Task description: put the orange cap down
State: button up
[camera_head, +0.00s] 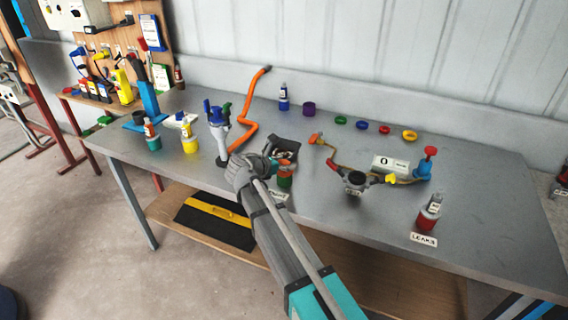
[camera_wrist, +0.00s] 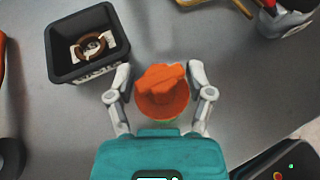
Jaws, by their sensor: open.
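The orange cap (camera_wrist: 162,92), with a raised grip on top, sits between the two fingers of my gripper (camera_wrist: 160,85) in the wrist view. The fingers are open, one on each side of the cap; I cannot tell whether they touch it. In the head view the orange cap (camera_head: 288,162) shows just right of my gripper (camera_head: 272,164). It is above a small green container (camera_head: 285,181), and appears to rest on it. A sliver of green also shows below the cap in the wrist view.
A black waste bin (camera_wrist: 54,65) holding a brown ring stands close by at upper left in the wrist view. In the head view, a pipe assembly with a dark round fitting (camera_head: 355,182) lies to the right. A red bottle (camera_head: 428,215) stands farther right. Coloured rings lie behind.

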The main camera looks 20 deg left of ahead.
jog(key=shift+s+r+p, duration=0.1)
jog(key=shift+r+p, duration=0.25)
jog(key=shift+r, duration=0.15)
jog(key=p+v, duration=0.4)
jog(key=v, duration=0.7)
jog(key=shift+s+a, duration=0.2)
jog(key=shift+s, duration=0.1)
jog(key=shift+r, duration=0.1)
